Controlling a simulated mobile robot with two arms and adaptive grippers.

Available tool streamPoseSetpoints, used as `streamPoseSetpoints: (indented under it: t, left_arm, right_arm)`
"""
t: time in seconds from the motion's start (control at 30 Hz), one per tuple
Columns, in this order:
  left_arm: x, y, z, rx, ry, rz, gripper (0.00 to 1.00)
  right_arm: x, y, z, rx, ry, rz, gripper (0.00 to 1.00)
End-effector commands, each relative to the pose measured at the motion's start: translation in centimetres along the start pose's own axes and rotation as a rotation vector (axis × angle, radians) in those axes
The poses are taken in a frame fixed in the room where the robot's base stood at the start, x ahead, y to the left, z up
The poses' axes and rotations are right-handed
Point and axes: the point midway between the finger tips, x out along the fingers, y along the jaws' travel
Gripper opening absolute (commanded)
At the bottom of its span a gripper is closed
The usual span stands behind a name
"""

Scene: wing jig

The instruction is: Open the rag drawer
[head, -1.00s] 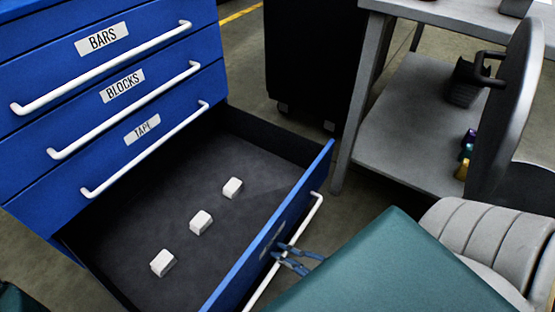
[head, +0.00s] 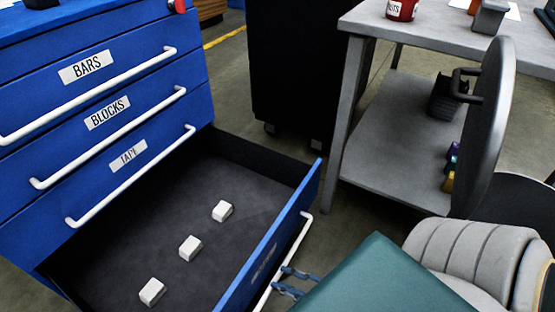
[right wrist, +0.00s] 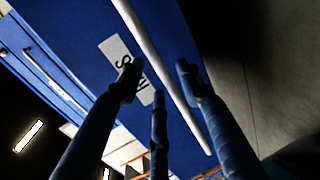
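The rag drawer (head: 115,235) is the bottom drawer of the blue cabinet. It stands far out, its dark inside showing several small white blocks (head: 190,248). Its white handle (head: 305,228) is on the outer face, at the right in the head view. My right gripper (head: 287,282) is at the lower part of this handle, its blue fingers spread. In the right wrist view the handle (right wrist: 150,45) runs behind the gap between the fingertips, and a partly covered label (right wrist: 122,52) shows on the blue front. The fingers do not close on the handle. My left gripper is not in view.
The drawers marked BARS (head: 87,67), BLOCKS (head: 107,112) and TAPE (head: 128,155) above are shut. A grey table with a lower shelf (head: 390,155) stands at the right, with a red can (head: 402,10) on top. A black cabinet (head: 300,70) stands behind.

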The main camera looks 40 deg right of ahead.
Motion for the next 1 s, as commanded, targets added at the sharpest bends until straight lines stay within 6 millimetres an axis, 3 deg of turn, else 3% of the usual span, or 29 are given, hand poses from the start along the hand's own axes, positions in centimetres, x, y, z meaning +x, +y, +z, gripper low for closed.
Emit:
streamPoseSetpoints:
  t: [0.2,0.4,1.0]
  left_arm:
    - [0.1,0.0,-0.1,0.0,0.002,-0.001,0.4]
    - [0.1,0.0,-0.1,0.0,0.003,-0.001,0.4]
    - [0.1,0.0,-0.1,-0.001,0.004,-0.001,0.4]
  right_arm:
    - [-5.0,-0.1,0.0,0.0,-0.001,-0.004,0.36]
    - [-7.8,-0.1,0.0,0.0,-0.001,-0.003,0.36]
    - [-8.6,-0.1,0.0,0.0,-0.001,-0.002,0.36]
